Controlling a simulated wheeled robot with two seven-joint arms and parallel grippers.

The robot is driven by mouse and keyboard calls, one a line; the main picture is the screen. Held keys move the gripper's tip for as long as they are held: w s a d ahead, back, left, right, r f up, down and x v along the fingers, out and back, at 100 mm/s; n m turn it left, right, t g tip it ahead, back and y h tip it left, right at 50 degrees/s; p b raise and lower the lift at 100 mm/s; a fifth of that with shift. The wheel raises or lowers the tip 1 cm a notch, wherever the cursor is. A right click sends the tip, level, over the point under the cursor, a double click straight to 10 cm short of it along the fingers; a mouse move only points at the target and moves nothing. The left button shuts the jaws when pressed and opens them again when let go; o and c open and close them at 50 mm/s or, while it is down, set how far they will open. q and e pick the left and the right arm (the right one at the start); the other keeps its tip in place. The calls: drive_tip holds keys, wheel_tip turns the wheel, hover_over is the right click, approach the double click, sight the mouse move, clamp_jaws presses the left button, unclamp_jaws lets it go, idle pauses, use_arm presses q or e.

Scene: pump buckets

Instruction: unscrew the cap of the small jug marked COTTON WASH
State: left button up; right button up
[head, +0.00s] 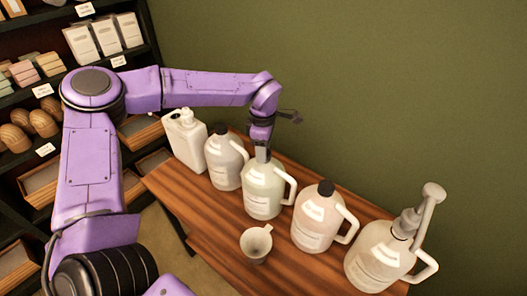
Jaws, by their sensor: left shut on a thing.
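Several jugs stand in a row on a wooden table. Their labels are too small to read, so I cannot tell which one says COTTON WASH. My left gripper (262,153) points down from above onto the neck of the pale greenish jug (262,191) in the middle of the row. It is shut on the cap at the top of that jug, and the fingers hide most of the cap. The jug stands upright on the table with its handle to the right. My right gripper is out of view.
A white rectangular canister (187,141) and a grey jug (223,162) stand left of the middle jug. A pinkish dark-capped jug (316,222) and a pump-topped jug (378,256) stand right. A small cup (256,245) is in front on the wooden table (205,212). Shelves (145,55) stand at left.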

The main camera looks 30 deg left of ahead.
use_arm(q)
drive_tip(key=n+b, duration=0.1)
drive_tip(key=n, duration=0.3)
drive_tip(key=shift+f+n+b, duration=0.1)
drive_tip(key=shift+n+b, duration=0.2)
drive_tip(key=shift+b, duration=0.05)
drive_tip(key=shift+n+b, duration=0.45)
drive_tip(key=shift+n, duration=0.55)
drive_tip(key=shift+n+b, duration=0.35)
drive_tip(key=shift+n, duration=0.75)
drive_tip(key=shift+r, duration=0.2)
drive_tip(key=shift+r+p, duration=2.2)
drive_tip(key=shift+r, duration=0.8)
